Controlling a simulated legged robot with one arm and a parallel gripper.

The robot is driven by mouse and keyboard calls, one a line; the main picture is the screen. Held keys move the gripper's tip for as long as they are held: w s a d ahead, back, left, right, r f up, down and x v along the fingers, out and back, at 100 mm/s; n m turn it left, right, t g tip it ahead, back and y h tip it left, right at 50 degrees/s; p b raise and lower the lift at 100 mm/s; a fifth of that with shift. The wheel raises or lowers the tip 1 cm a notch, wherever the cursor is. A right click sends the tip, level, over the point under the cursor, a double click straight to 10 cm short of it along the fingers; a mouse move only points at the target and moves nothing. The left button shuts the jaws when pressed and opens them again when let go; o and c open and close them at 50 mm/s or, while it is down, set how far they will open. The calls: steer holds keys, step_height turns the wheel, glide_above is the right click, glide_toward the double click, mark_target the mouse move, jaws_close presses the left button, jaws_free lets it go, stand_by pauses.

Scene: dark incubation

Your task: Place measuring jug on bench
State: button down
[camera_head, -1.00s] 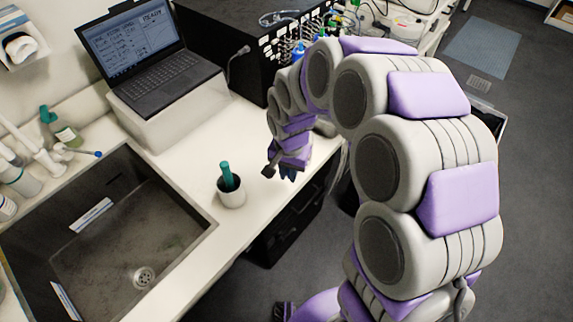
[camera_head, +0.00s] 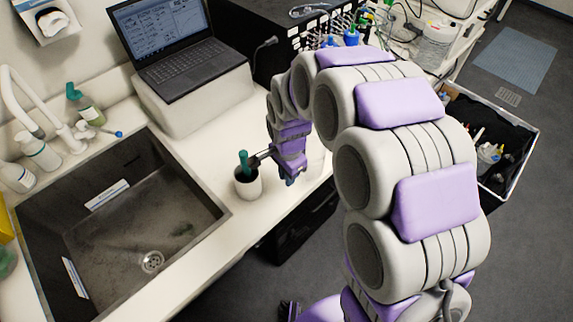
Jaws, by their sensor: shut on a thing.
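The fingers and arm hide most of the grip. I cannot tell whether the jug touches the bench.
The sink (camera_head: 150,215) lies to the left. A laptop (camera_head: 175,50) on a white box (camera_head: 195,100) stands behind. A crate (camera_head: 513,180) of bottles is on the right.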

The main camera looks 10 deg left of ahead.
steer(key=w, duration=0.4)
steer(key=w+a+b, duration=0.1)
steer(key=w, duration=0.1)
steer(key=shift+w+f, duration=0.2)
steer(key=shift+f, duration=0.1)
step_height(320, 180, down, 4)
steer(key=shift+w+r+b, duration=0.1)
steer(key=shift+b, duration=0.6)
steer(key=shift+r, duration=0.15)
steer(key=c, duration=1.1)
jaws_free()
step_height(320, 180, up, 12)
steer(key=p, duration=0.3)
